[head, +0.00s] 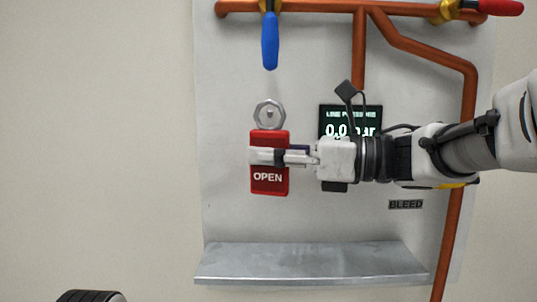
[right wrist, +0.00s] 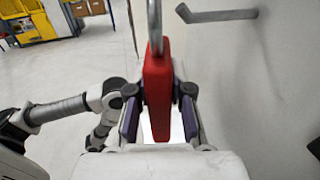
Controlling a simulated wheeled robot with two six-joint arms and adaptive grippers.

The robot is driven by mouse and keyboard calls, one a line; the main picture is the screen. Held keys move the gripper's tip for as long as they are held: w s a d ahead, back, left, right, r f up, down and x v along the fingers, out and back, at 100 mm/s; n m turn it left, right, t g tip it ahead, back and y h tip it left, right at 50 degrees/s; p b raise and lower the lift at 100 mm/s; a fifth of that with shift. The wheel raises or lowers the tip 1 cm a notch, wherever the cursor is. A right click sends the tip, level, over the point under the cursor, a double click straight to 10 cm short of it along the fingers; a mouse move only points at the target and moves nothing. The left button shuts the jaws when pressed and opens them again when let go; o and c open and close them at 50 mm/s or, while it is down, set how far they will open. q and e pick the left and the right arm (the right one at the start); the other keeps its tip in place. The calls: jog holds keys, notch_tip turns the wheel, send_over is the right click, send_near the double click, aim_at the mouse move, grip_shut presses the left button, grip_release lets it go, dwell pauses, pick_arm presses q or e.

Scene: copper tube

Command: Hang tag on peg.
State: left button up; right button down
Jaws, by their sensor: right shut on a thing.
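The red tag (head: 268,180) reads OPEN and hangs upright in my right gripper (head: 267,156), whose fingers are shut on it. A grey metal loop (head: 257,114) tops the tag. In the right wrist view, the tag (right wrist: 157,75) stands edge-on between the two fingers (right wrist: 159,110). There a grey peg (right wrist: 215,15) sticks out from the wall panel, its free end just right of the loop (right wrist: 155,22) and seemingly apart from it. In the head view, the peg's end (head: 270,114) shows inside the loop's opening. My left gripper is not clearly in view.
Copper pipes (head: 358,60) with a blue-handled valve (head: 270,42) and a red-handled valve (head: 500,8) run above. A pressure display (head: 340,112) is partly hidden behind my right gripper. A bare metal shelf (head: 310,260) sticks out below. The panel between tag and shelf is clear.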

pick_arm(q)
jog(key=shift+r, duration=0.25)
pick_arm(e)
jog(key=w, duration=0.2)
jog(key=w+f, duration=0.1)
jog(key=w, duration=0.1)
jog(key=shift+w+f, duration=0.15)
dwell(0.4)
jog(key=c, duration=1)
grip_release()
